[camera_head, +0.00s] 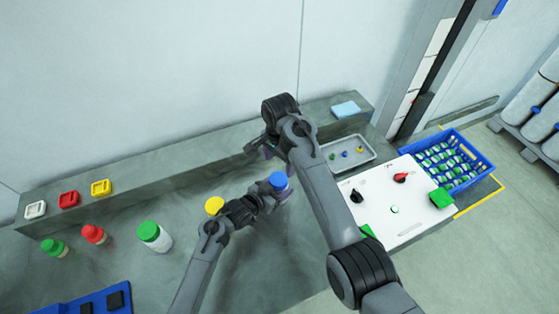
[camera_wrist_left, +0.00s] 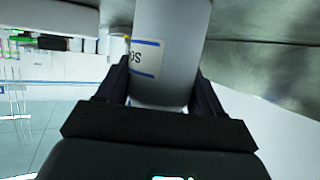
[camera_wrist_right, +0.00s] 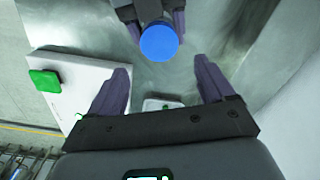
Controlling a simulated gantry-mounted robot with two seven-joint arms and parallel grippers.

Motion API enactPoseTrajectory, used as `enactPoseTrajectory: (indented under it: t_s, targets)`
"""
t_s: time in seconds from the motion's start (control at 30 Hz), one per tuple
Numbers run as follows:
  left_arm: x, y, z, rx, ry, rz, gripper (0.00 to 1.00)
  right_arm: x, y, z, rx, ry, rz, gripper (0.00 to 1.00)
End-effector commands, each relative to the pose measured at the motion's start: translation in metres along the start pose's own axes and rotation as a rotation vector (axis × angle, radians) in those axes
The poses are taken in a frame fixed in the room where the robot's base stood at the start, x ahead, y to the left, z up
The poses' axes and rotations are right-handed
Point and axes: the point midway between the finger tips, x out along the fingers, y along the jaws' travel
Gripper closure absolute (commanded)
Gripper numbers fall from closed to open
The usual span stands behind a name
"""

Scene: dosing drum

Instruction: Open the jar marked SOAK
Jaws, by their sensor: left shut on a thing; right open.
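My left gripper (camera_head: 268,194) is shut on a white jar (camera_wrist_left: 172,25) with a blue lid (camera_head: 278,181). In the left wrist view, the jar's label shows a fragment like "OS" or "GS"; the rest is hidden, so I cannot confirm SOAK. The blue lid (camera_wrist_right: 158,41) faces the right wrist camera, with left gripper fingers around the jar beneath it. My right gripper (camera_wrist_right: 161,78) is open and empty, its fingers apart from the lid. In the head view, my right arm largely hides its gripper (camera_head: 267,150).
Green-lidded (camera_head: 149,231), red-lidded (camera_head: 94,233) and yellow-lidded (camera_head: 214,205) containers stand on the left bench, with another green-lidded one (camera_head: 53,246). A small-parts tray (camera_head: 368,152), white control panel (camera_head: 405,221) and blue crate (camera_head: 484,165) lie right.

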Motion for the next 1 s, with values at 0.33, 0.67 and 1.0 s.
enactPoseTrajectory:
  t_s: [0.33, 0.67, 1.0]
  targets:
    - [0.0, 0.0, 0.0, 0.0, 0.0, 0.0, 1.0, 0.045, 0.001, 0.005, -0.006, -0.003, 0.006, 0.18]
    - [0.0, 0.0, 0.0, 0.0, 0.0, 0.0, 1.0, 0.077, 0.0, 0.005, -0.006, -0.003, 0.004, 0.18]
    - [0.0, 0.0, 0.0, 0.0, 0.0, 0.0, 1.0, 0.081, 0.0, 0.005, -0.006, -0.002, 0.002, 0.18]
